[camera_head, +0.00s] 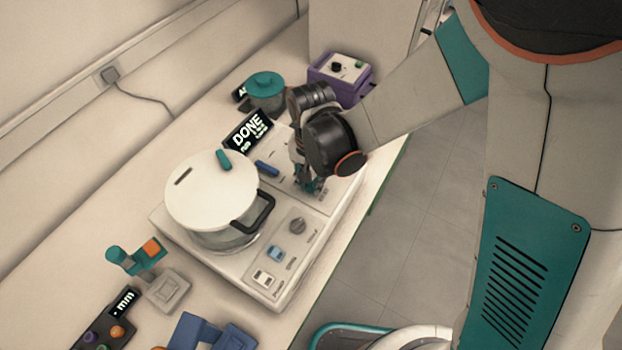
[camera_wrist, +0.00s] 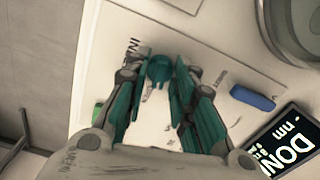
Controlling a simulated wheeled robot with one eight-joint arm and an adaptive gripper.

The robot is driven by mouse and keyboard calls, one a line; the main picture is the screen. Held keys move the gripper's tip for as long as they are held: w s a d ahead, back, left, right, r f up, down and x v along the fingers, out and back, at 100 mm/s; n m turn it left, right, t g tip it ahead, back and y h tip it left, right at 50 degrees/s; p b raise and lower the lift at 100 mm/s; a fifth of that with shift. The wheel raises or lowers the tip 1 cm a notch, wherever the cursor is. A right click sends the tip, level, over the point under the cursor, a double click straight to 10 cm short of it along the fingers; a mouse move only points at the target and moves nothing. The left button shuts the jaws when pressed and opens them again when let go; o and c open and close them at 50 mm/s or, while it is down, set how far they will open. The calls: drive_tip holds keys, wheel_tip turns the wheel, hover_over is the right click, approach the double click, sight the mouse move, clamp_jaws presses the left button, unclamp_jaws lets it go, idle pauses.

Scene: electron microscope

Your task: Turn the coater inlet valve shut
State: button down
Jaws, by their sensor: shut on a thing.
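The coater (camera_head: 228,265) is a pale box on the bench with a round chamber under a white lid (camera_head: 212,188). The inlet valve knob (camera_wrist: 159,69) is small and teal, on the coater's top panel beside a partly hidden label starting "IN". My gripper (camera_head: 308,184) points down at the far right part of that panel. In the wrist view its two teal fingers (camera_wrist: 161,72) stand on either side of the knob, shut on it. In the head view the knob is mostly hidden by my gripper.
A blue lever (camera_wrist: 252,98) lies beside a display (camera_head: 248,132) reading "DONE". A teal-lidded jar (camera_head: 266,92) and a purple box (camera_head: 340,78) stand behind. A dark chamber handle (camera_head: 254,212), a dial (camera_head: 297,226) and switches are nearer. Floor lies right of the bench.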

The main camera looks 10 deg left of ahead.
drive_tip(key=n+b, duration=0.1)
drive_tip(key=n, duration=0.3)
drive_tip(key=shift+f, duration=0.1)
drive_tip(key=n, duration=0.4)
drive_tip(key=shift+b, duration=0.3)
drive_tip(key=n, duration=0.4)
drive_tip(key=shift+n+b, duration=0.3)
drive_tip(key=shift+n, duration=1.8)
drive_tip(key=c, duration=1.3)
unclamp_jaws()
